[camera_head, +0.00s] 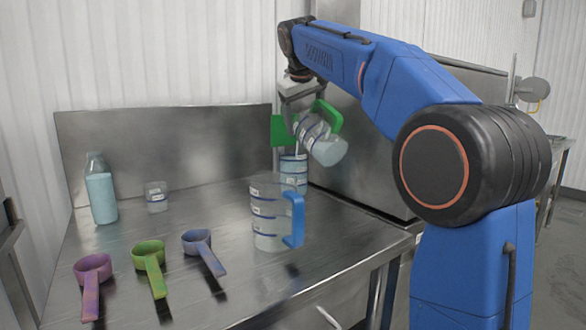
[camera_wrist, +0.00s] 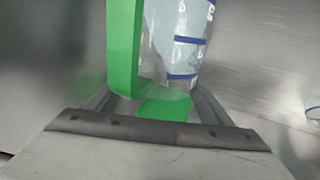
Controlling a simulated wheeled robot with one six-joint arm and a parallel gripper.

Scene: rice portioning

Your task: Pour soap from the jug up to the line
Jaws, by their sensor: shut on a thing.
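My gripper (camera_head: 299,97) is shut on a clear jug (camera_head: 327,150) with a green handle (camera_head: 328,116) and blue lines. The jug is strongly tilted and holds pale blue liquid. In the wrist view, the green handle (camera_wrist: 122,50) is between the jaws, with the jug (camera_wrist: 176,30) beyond. Below the jug, a clear container (camera_head: 293,172) with blue lines stands on the table, with pale blue liquid in it. A thin pale streak shows between the two; I cannot tell surely whether it is a pour. The liquid's height against any target line is unclear.
A large clear jug with a blue handle (camera_head: 296,220) stands in front of the container. Purple (camera_head: 92,263), green (camera_head: 148,250) and blue-violet (camera_head: 196,238) scoops lie at the front. A bottle of blue liquid (camera_head: 101,195) and a small cup (camera_head: 156,197) stand at left.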

